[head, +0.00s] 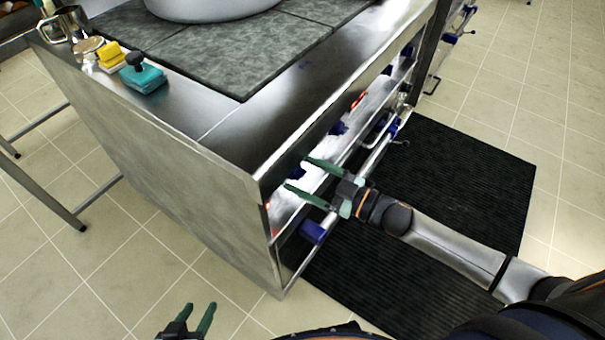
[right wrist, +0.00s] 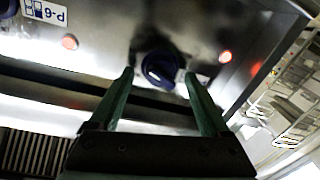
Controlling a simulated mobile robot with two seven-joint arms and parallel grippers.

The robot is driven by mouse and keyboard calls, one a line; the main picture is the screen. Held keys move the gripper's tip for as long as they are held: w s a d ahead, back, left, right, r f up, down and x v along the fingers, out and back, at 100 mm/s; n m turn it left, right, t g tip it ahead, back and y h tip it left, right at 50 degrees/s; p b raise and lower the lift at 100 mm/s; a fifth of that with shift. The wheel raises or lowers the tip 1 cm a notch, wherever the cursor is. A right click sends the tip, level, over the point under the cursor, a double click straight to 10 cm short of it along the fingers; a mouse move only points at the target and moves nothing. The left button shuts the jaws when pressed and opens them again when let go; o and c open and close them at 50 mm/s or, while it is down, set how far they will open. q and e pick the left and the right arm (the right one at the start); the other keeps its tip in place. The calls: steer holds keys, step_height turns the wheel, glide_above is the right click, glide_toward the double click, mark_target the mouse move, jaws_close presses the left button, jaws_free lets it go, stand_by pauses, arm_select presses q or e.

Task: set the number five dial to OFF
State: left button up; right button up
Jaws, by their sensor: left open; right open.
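A dark blue dial (right wrist: 160,70) on the steel front panel lies between the fingertips of my right gripper (right wrist: 159,75) in the right wrist view. The gripper is open, one green finger on each side of the dial; I cannot tell whether they touch it. In the head view my right gripper (head: 296,173) reaches the near end of the stove front, with that dial (head: 297,171) between its fingers. The dial's number and its pointer setting are not readable. My left gripper (head: 200,308) is open and empty at the bottom of the head view, away from the stove.
More blue dials, such as one further along (head: 338,128), line the stove front. A rail with blue end pieces (head: 313,232) runs below them. Red lamps (right wrist: 225,56) glow beside the dial. A black mat (head: 440,180) covers the floor.

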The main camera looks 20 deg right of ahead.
steer(key=shift+w+a, duration=0.25)
steer(key=shift+w, duration=0.05)
steer(key=shift+c, duration=0.3)
jaws_close()
